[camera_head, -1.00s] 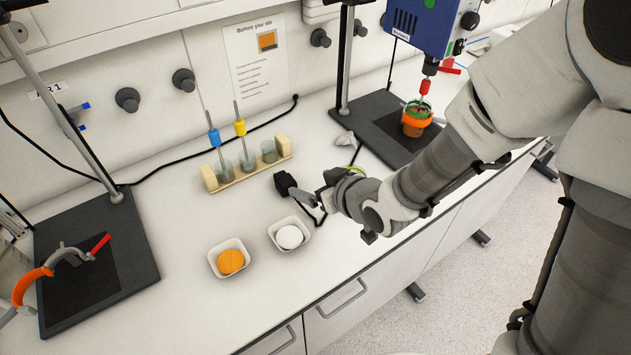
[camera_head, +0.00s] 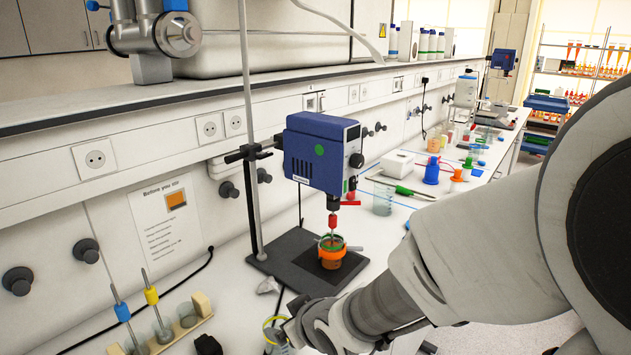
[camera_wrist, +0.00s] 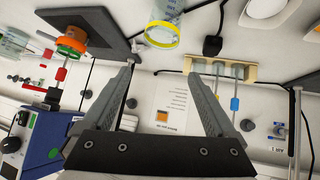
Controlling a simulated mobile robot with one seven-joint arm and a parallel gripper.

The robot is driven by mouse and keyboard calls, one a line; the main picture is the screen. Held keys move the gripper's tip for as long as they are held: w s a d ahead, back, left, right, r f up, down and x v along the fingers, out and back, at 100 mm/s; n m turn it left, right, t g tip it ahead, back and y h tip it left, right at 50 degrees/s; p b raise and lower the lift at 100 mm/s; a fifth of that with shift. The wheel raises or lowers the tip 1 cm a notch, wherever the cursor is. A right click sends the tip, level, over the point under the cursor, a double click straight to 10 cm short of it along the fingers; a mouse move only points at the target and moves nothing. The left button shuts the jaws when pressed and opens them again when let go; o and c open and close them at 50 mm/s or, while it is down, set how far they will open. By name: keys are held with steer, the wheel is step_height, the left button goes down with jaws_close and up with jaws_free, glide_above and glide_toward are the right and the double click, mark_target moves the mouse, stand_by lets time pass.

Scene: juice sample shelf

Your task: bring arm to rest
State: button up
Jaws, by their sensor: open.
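My gripper (camera_wrist: 160,72) is open and empty in the wrist view, with its two fingers spread apart. In the head view my arm reaches in from the right, and its end is low at the bottom edge, over the bench (camera_head: 240,290). A glass with a yellow rim (camera_wrist: 163,32) shows just beyond the fingertips in the wrist view, apart from them. Its yellow rim (camera_head: 275,322) also shows beside the end of my arm in the head view.
A blue stirrer (camera_head: 322,150) stands on a dark base, above an orange-ringed cup (camera_head: 331,257). A wooden rack (camera_head: 185,335) with glass tubes is at the lower left. A black object (camera_head: 208,345) lies near it. Bottles and beakers fill the bench farther right.

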steer(key=s+d+r+m+h, duration=0.35)
steer(key=d+r, duration=0.35)
steer(key=d, duration=0.5)
steer(key=s+d+r+m+g, duration=0.1)
steer(key=s+d+r+m, duration=0.1)
steer(key=s, duration=0.4)
steer(key=s+d+r+m+g+h, duration=0.1)
steer(key=s+d+r+m, duration=0.1)
steer(key=s, duration=0.4)
steer(key=d+r, duration=0.1)
steer(key=d, duration=0.1)
steer(key=shift+d+r, duration=0.35)
steer(key=shift+s+m, duration=0.3)
steer(key=shift+m, duration=0.05)
steer(key=shift+c, duration=0.9)
steer(key=shift+s, duration=0.1)
steer(key=c, duration=0.5)
steer(key=shift+a, duration=0.15)
